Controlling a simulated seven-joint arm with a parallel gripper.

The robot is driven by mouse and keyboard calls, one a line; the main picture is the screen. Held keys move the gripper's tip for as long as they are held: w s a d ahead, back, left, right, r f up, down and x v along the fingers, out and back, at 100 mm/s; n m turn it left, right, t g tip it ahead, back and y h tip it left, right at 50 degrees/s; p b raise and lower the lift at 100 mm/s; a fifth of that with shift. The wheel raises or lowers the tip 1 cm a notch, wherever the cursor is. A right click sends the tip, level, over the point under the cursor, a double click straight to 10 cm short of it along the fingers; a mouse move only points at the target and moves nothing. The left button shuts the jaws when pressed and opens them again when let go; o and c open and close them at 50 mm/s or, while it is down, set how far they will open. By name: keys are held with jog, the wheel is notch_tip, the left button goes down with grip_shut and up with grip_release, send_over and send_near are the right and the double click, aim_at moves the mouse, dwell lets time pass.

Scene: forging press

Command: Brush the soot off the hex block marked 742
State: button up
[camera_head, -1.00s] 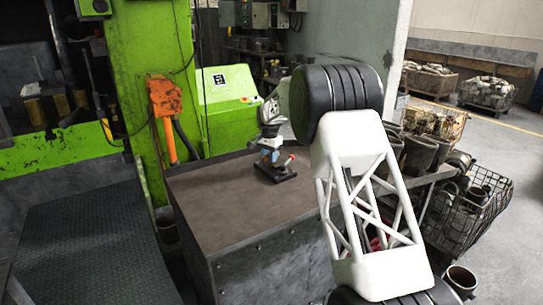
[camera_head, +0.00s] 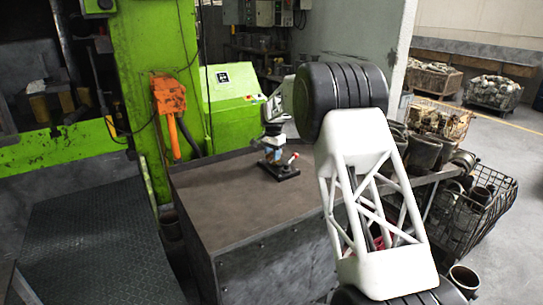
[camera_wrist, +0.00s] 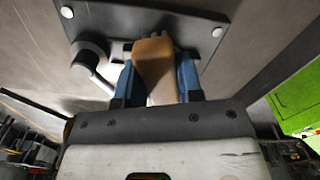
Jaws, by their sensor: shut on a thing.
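My gripper (camera_head: 271,152) is over a small black-based fixture (camera_head: 284,174) on the dark metal table, in the head view. In the wrist view its two blue fingers (camera_wrist: 157,72) are shut on a tan, wood-coloured piece (camera_wrist: 153,52), which looks like a brush handle. The fixture's dark plate (camera_wrist: 203,20) with pale bolt heads lies beyond the fingers. I cannot make out the hex block or the number 742; the fingers and the held piece cover the middle of the plate. Whether the held piece touches anything is unclear.
A lever with a round knob (camera_wrist: 90,54) stands left of the fingers in the wrist view; a red knob (camera_head: 294,156) shows in the head view. The table top (camera_head: 215,200) is clear in front. A green machine (camera_head: 228,105) stands behind.

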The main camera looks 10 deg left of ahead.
jog(key=shift+w+d+f, duration=0.15)
jog(key=shift+w+d, duration=0.05)
jog(key=shift+w, duration=0.15)
dwell(0.3)
jog(key=shift+r, duration=3.15)
